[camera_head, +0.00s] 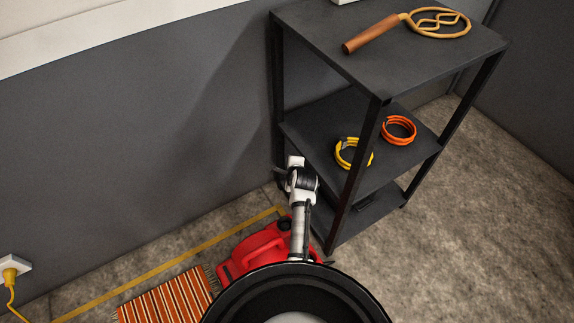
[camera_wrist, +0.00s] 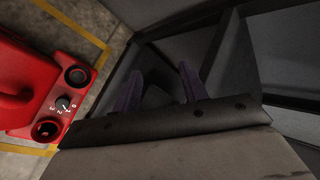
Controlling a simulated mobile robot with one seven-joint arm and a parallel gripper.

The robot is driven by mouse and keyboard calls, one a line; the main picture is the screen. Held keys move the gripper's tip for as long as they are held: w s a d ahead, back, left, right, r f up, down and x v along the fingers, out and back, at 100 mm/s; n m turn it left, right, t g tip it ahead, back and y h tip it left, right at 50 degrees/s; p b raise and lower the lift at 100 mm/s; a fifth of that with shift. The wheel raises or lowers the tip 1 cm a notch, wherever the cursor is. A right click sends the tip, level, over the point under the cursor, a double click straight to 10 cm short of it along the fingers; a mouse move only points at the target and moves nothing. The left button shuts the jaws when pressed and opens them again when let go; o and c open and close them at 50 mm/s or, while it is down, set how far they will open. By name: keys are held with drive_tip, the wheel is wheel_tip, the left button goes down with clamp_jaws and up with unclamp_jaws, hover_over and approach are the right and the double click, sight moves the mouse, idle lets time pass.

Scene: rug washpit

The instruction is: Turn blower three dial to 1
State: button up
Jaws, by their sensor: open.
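The red blower (camera_head: 262,250) sits on the floor beside the shelf rack in the head view, partly hidden by my arm. In the wrist view, the blower (camera_wrist: 30,90) is at the left edge. Its dark dial (camera_wrist: 63,102) has the numbers 0 to 3 printed around it. A pale mark shows on the dial, but I cannot tell surely which number it points to. My gripper (camera_wrist: 158,88) is open and empty, with two dark purple fingers, to the right of the blower and apart from the dial. No "three" label is readable on the blower.
A black shelf rack (camera_head: 385,100) stands close to my arm, with yellow (camera_head: 352,153) and orange (camera_head: 399,130) coils and a rug beater (camera_head: 420,27). A striped rug (camera_head: 168,297) lies left of the blower. A yellow floor line (camera_head: 165,265) runs beside the grey wall.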

drive_tip(key=shift+w+a+r+n, duration=0.3)
drive_tip(key=shift+w+a+r, duration=0.15)
drive_tip(key=shift+r, duration=0.25)
